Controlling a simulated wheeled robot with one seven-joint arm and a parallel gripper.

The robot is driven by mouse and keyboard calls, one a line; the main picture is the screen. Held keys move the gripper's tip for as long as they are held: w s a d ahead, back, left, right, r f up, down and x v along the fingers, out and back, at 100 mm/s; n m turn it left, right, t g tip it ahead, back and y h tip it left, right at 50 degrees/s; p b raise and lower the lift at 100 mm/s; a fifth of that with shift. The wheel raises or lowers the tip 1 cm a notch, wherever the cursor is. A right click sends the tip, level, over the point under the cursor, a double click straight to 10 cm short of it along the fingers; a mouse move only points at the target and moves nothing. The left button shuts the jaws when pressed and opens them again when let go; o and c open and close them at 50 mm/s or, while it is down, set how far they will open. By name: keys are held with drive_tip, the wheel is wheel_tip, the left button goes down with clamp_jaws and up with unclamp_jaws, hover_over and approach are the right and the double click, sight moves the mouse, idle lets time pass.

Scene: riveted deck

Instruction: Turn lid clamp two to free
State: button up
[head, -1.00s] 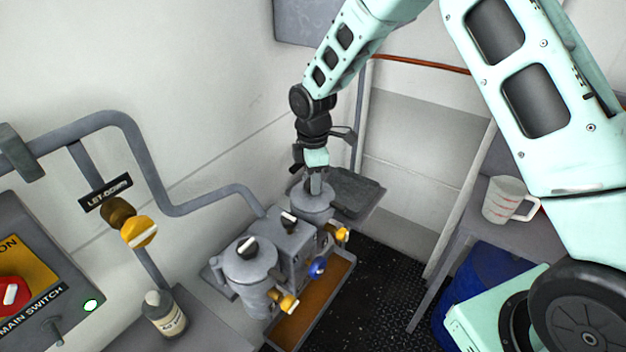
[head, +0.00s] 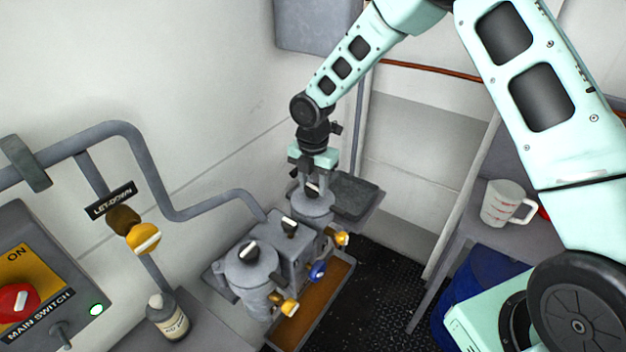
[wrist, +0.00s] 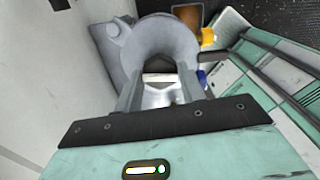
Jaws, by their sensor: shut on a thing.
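A grey filter unit has two round canisters. The far canister (head: 316,206) has a dark lid clamp knob (head: 312,189) with a pale bar on top. My gripper (head: 312,187) points down over this lid, its two fingers shut on the knob. In the wrist view the fingers reach down to the round lid (wrist: 160,38), and the pale bar of the knob (wrist: 158,78) shows between them. The near canister (head: 252,268) carries a similar black and white knob (head: 249,251), free of my gripper. I cannot read which clamp is numbered two.
A black knob (head: 289,228) stands on the block between the canisters. Yellow taps (head: 289,307) and a blue tap (head: 317,271) face front above a brown tray (head: 318,309). A pipe (head: 190,208) and wall lie left. A bottle (head: 168,317) and measuring cup (head: 507,204) stand apart.

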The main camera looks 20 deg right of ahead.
sight(313, 186)
drive_tip(key=shift+n, duration=0.6)
drive_tip(key=o, duration=1)
wheel_tip(313, 186, up, 18)
drive_tip(key=b, duration=0.4)
drive_tip(key=shift+f, duration=0.25)
